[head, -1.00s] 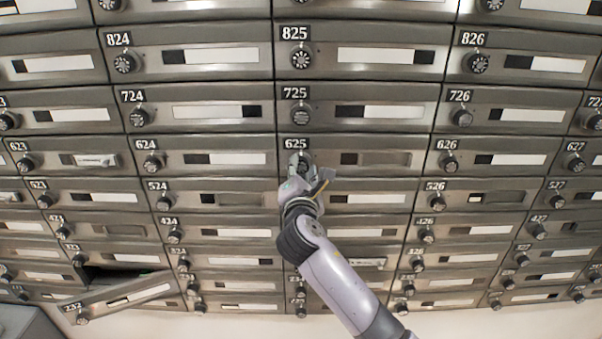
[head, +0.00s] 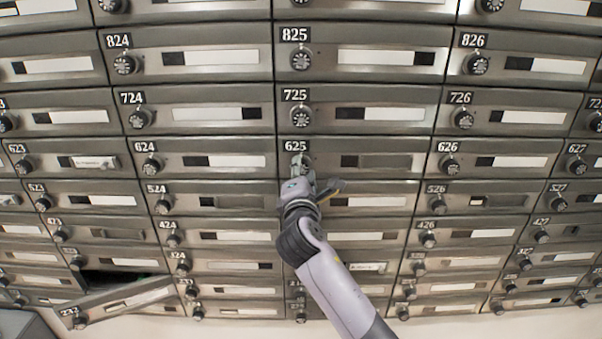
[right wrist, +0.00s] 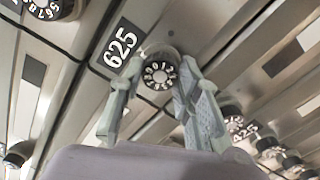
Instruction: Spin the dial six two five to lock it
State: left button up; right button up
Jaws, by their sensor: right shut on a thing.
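The mailbox labelled 625 (head: 385,160) sits near the middle of the head view, with its number plate at the upper left. Its round black dial with white digits (right wrist: 160,75) shows clearly in the right wrist view, just beside the 625 plate (right wrist: 121,45). My left gripper is not in view.
Rows of similar metal mailboxes with dials surround it. The dial of 725 (head: 301,117) is just above, and 626's dial (head: 449,164) is to the right. A mailbox door labelled 232 (head: 125,302) hangs open at the lower left.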

jog(key=o, duration=1.1)
jog(key=shift+o, duration=0.2)
jog(key=s, duration=1.2)
